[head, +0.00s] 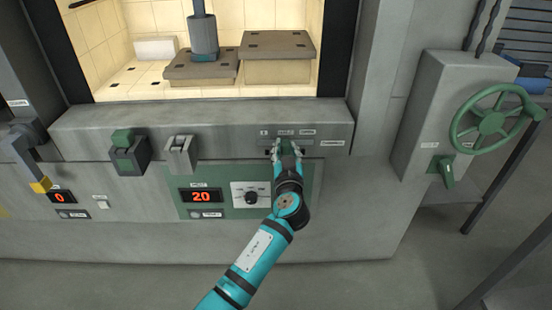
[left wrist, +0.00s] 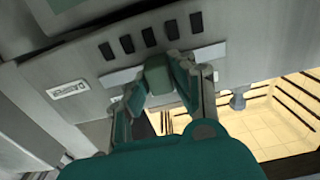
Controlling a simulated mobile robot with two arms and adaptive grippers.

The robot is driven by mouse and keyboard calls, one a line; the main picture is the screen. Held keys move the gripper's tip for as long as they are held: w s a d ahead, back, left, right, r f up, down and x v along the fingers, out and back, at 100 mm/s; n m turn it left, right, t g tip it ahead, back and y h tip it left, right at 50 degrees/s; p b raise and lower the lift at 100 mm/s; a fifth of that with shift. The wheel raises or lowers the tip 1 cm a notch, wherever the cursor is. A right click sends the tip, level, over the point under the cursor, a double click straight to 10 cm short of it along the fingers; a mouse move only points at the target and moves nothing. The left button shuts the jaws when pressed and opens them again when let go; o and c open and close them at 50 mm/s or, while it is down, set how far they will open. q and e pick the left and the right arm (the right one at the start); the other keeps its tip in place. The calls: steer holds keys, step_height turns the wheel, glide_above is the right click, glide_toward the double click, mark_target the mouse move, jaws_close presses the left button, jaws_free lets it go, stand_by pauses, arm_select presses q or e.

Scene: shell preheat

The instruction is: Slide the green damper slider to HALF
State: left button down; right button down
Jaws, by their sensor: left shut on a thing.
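The green damper slider (left wrist: 158,74) sits between the fingers of my left gripper in the left wrist view, on a pale horizontal track (left wrist: 208,52) with bare track on both sides of it. My left gripper (head: 287,152) is shut on the slider at the right part of the grey front ledge in the head view. It stands below the middle one of three small labels (head: 285,132), whose print is too small to read surely. The gripper hides most of the slider in the head view. My right gripper is not in view.
Left of my arm is a green panel with a red display reading 20 (head: 201,195) and a black knob (head: 251,198). A grey latch (head: 181,153) and green-topped block (head: 124,152) sit further left. A green handwheel (head: 491,122) stands right. The lit tiled chamber (head: 260,14) opens above.

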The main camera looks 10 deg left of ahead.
arm_select(q)
steer(key=shift+d, duration=0.1)
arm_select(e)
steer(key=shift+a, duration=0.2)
arm_select(q)
steer(key=c, duration=1.1)
jaws_free()
steer(key=shift+s, duration=0.25)
steer(key=v, duration=1.1)
steer(key=shift+s+d, duration=0.15)
steer(key=shift+s, duration=0.1)
